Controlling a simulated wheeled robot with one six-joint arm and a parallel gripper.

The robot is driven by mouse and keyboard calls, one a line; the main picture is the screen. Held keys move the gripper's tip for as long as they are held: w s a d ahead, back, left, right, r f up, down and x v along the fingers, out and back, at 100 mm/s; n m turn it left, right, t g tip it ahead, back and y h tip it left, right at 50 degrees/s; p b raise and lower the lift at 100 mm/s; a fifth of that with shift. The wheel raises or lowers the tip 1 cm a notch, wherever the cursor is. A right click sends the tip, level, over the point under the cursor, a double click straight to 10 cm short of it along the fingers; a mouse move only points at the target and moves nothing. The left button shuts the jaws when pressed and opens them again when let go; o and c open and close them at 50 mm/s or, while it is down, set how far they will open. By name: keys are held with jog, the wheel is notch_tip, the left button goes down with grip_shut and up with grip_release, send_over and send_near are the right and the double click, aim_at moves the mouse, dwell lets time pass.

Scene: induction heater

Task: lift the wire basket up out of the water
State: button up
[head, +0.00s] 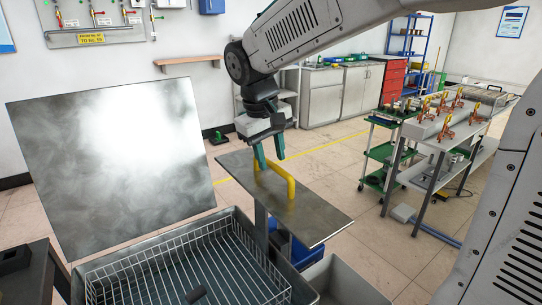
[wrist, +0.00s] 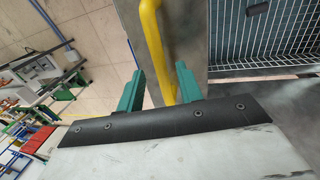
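The wire basket (head: 185,262) sits low inside a grey metal tank (head: 245,232) at the bottom of the head view. Its grid also shows at the upper right of the wrist view (wrist: 275,28). I cannot make out a water surface. A yellow arched handle (head: 291,188) stands on a flat grey plate (head: 320,212) beside the tank. My gripper (head: 268,160) is at the handle's far end, its green fingers pointing down. In the wrist view, the fingers (wrist: 160,68) are apart with the yellow handle (wrist: 152,35) between them, not visibly clamped.
A large upright metal lid (head: 110,160) stands behind the tank. A small dark piece (head: 196,295) lies in the basket. A grey bin (head: 345,283) is right of the tank. A bench (head: 450,140) with copper-coloured parts stands further right, with open floor between.

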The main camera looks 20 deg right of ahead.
notch_tip(320, 180, up, 8)
jog(key=a, duration=0.1)
jog(key=shift+s+a+f, duration=0.15)
jog(key=shift+a+f, duration=0.05)
jog(key=shift+a, duration=0.05)
jog(key=shift+f, duration=0.1)
dwell(0.5)
jog(key=s+d+f, duration=0.1)
jog(key=s+f, duration=0.2)
jog(key=s, duration=0.5)
jog(key=s+d+f+m+y, duration=0.1)
jog(key=s+f, duration=0.3)
jog(key=s, duration=0.4)
jog(key=s+d+f+m+t+y, duration=0.1)
jog(key=s+d+f, duration=0.2)
jog(key=s, duration=0.5)
jog(key=shift+f, duration=0.25)
